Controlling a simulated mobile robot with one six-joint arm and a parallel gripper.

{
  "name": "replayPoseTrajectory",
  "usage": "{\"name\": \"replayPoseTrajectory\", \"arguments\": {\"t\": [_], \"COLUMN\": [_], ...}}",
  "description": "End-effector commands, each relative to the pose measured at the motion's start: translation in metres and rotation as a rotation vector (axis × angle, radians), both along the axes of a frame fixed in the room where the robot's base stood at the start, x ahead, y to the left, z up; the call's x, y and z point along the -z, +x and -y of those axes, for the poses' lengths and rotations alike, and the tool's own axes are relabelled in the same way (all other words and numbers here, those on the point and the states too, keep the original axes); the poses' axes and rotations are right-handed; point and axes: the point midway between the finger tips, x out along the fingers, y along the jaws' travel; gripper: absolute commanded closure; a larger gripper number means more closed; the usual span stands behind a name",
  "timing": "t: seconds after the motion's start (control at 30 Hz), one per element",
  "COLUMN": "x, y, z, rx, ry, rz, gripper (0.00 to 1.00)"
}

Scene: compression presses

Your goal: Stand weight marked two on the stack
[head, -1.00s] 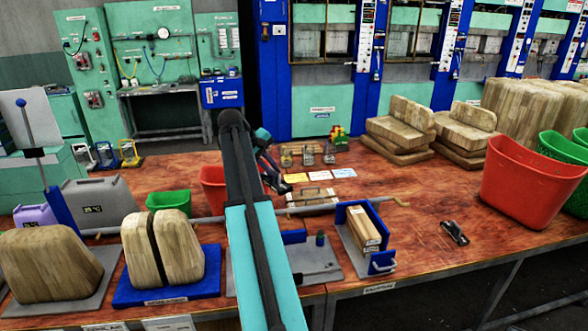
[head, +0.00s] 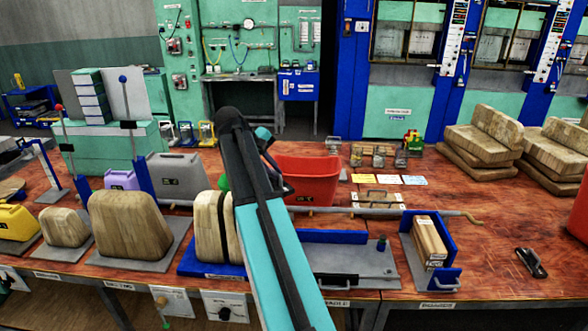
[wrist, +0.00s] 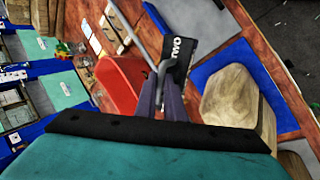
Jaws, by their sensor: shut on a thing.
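In the head view my gripper (head: 268,165) is partly hidden behind my arm, and the weight cannot be made out there. A wooden block pair (head: 209,228) with a dark gap stands on a blue base (head: 200,262), partly behind my arm. A teal layered pile (head: 92,97) stands at the back left. I cannot tell which thing is the task's stack.
A red bin (head: 308,180) stands behind my gripper. A long rod (head: 390,211) crosses the table. Free table lies at right, near a small dark tool (head: 531,262).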

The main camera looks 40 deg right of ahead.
Motion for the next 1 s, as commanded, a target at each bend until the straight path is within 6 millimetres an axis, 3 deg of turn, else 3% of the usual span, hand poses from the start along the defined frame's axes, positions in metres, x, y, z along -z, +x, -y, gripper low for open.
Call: {"name": "replayPoseTrajectory", "arguments": {"t": [0.4, 1.0], "x": [-0.006, -0.007], "y": [0.033, 0.055], "z": [-0.092, -0.225], "rx": [-0.100, -0.237], "ry": [-0.005, -0.006], "rz": [0.003, 0.004], "gripper": [1.00, 1.00]}}
